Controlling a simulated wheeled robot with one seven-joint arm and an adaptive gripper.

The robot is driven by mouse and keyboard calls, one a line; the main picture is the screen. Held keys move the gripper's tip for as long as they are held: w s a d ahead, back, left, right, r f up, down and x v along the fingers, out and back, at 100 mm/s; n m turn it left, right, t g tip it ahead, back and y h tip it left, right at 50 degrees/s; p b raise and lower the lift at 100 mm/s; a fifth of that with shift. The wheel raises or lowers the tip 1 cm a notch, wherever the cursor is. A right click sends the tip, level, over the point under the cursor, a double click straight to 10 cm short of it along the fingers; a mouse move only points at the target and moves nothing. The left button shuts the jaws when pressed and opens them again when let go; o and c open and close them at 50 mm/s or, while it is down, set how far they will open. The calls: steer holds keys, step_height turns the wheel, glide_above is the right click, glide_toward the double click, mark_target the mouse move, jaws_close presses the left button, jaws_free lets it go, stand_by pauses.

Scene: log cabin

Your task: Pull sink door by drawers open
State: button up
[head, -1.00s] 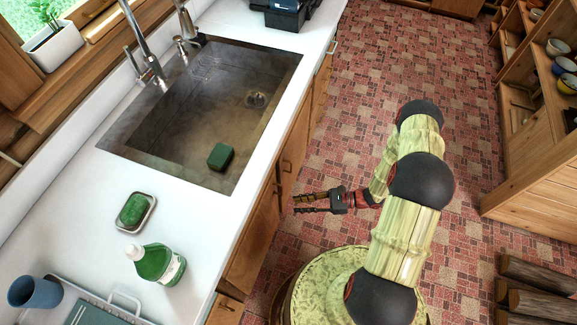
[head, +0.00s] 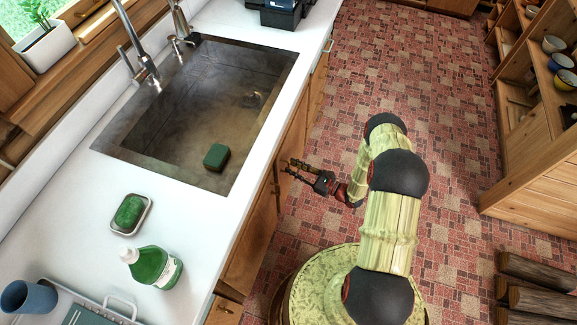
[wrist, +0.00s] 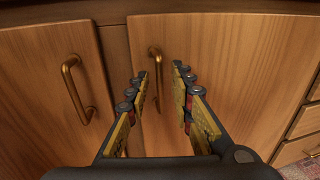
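The wooden sink door by the drawers (wrist: 235,70) is closed in the wrist view, with an upright brass handle (wrist: 155,62) near its left edge. A second wooden door (wrist: 30,100) with its own brass handle (wrist: 78,90) is to its left. My gripper (wrist: 161,73) is open and empty, its fingers on either side of the right door's handle in the picture. I cannot tell whether the fingertips reach around it. In the head view my gripper (head: 287,166) is beside the cabinet front, below the counter edge.
Drawers (wrist: 300,122) are right of the door. The white counter (head: 185,215) holds a sink (head: 160,110), a green soap bottle (head: 153,268) and a soap dish (head: 145,218). Wooden shelves (head: 520,190) and logs (head: 535,275) are right; tiled floor (head: 430,120) lies between.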

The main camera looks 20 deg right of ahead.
steer(key=shift+x, duration=1.35)
steer(key=shift+c, duration=0.8)
steer(key=c, duration=0.4)
jaws_close()
